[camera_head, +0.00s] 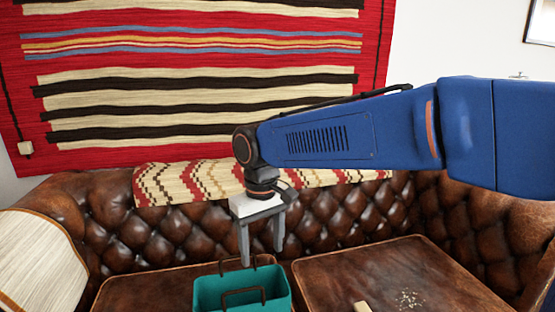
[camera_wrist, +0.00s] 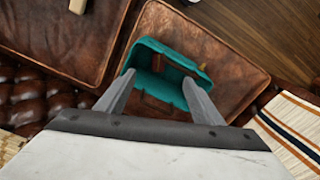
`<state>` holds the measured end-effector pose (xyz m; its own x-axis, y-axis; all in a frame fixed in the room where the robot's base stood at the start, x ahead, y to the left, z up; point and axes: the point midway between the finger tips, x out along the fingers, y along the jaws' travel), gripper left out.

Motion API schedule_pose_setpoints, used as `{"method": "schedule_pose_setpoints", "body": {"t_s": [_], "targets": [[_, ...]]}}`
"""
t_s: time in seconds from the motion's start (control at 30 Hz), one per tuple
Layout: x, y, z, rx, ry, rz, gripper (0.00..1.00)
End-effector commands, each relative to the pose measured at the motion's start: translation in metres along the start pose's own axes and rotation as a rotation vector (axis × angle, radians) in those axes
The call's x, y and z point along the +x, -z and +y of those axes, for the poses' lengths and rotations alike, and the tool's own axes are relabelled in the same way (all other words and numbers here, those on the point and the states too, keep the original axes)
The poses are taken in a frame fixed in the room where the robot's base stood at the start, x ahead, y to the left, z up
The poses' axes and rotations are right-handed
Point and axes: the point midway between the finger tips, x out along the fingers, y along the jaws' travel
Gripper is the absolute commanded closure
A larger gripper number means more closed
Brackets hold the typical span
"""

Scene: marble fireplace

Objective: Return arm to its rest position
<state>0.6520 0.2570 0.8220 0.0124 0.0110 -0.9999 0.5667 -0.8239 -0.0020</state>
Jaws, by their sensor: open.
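My gripper (camera_head: 262,252) is open, with its two grey fingers pointing down above a teal bin (camera_head: 243,291) on the leather sofa. In the wrist view my gripper (camera_wrist: 160,92) shows its fingers spread apart, with the teal bin (camera_wrist: 148,56) beyond them. Some brown or orange items (camera_wrist: 188,66) show in the bin; I cannot tell what they are. Nothing is visible between the fingers. My blue arm reaches in from the right of the head view.
The brown tufted sofa (camera_head: 120,235) spans the view, with a patterned throw (camera_head: 190,188) over its back. A small beige block (camera_head: 362,307) and pale crumbs (camera_head: 408,299) lie on the right cushion (camera_head: 385,265). A striped pillow (camera_head: 40,262) is at left. A striped rug (camera_head: 200,75) hangs behind.

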Motion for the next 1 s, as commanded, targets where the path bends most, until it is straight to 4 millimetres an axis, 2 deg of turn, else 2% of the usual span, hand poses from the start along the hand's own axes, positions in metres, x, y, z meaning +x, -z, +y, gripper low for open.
{"method": "schedule_pose_setpoints", "body": {"t_s": [0.27, 0.47, 0.7, 1.0], "targets": [[-0.006, -0.025, 0.033, 0.053, 0.001, 0.035, 0.39], [-0.01, -0.055, 0.065, 0.112, 0.0, 0.075, 0.39], [-0.01, -0.119, 0.115, 0.229, -0.013, 0.152, 0.39], [0.005, -0.206, 0.158, 0.38, -0.047, 0.251, 0.39]]}}
